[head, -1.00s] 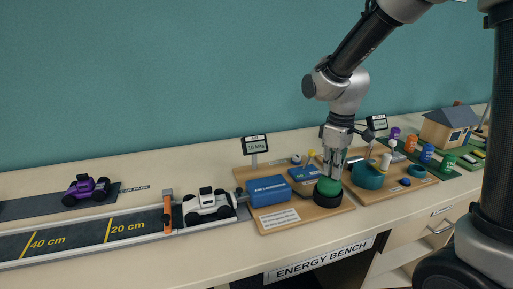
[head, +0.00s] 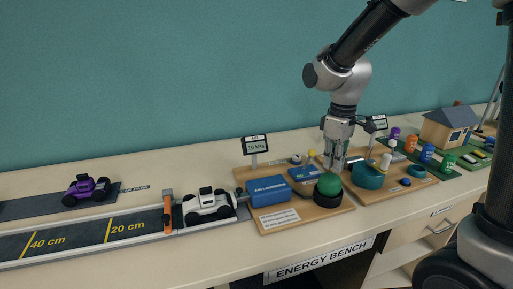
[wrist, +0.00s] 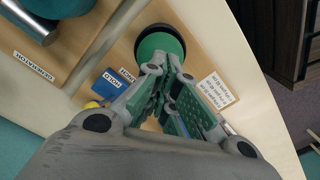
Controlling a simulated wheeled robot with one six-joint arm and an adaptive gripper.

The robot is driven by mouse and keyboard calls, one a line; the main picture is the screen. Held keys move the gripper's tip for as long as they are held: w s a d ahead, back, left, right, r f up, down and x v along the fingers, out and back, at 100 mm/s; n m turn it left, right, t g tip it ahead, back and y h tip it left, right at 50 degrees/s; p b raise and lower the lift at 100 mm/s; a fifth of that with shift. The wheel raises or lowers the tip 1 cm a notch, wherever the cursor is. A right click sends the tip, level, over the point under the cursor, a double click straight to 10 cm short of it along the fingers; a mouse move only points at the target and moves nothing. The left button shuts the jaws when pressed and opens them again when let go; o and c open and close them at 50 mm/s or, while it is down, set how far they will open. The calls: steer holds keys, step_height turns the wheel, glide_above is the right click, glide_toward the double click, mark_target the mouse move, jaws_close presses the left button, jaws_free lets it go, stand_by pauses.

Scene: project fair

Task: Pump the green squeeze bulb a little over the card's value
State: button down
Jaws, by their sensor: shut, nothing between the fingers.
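The green squeeze bulb (head: 328,184) sits in a black round base on the wooden board and looks rounded. It also shows in the wrist view (wrist: 160,50), just beyond my fingertips. My gripper (head: 335,165) is shut and empty, pointing down, beside and slightly behind the bulb in the head view. I cannot tell whether it touches the bulb. A small display (head: 255,146) on a post behind the board seems to read 10 kPa.
A blue launcher box (head: 268,190) stands left of the bulb. A second board holds a teal cylinder (head: 368,176). A white car (head: 206,205) stands on the track, by an orange gate (head: 167,213). A purple car (head: 86,190) is at far left.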

mark_target(331, 175)
steer(key=shift+f, duration=0.1)
steer(key=shift+f, duration=1.75)
steer(key=shift+r, duration=1.85)
steer(key=shift+f, duration=0.15)
steer(key=shift+f, duration=1.7)
steer(key=shift+r, duration=1.85)
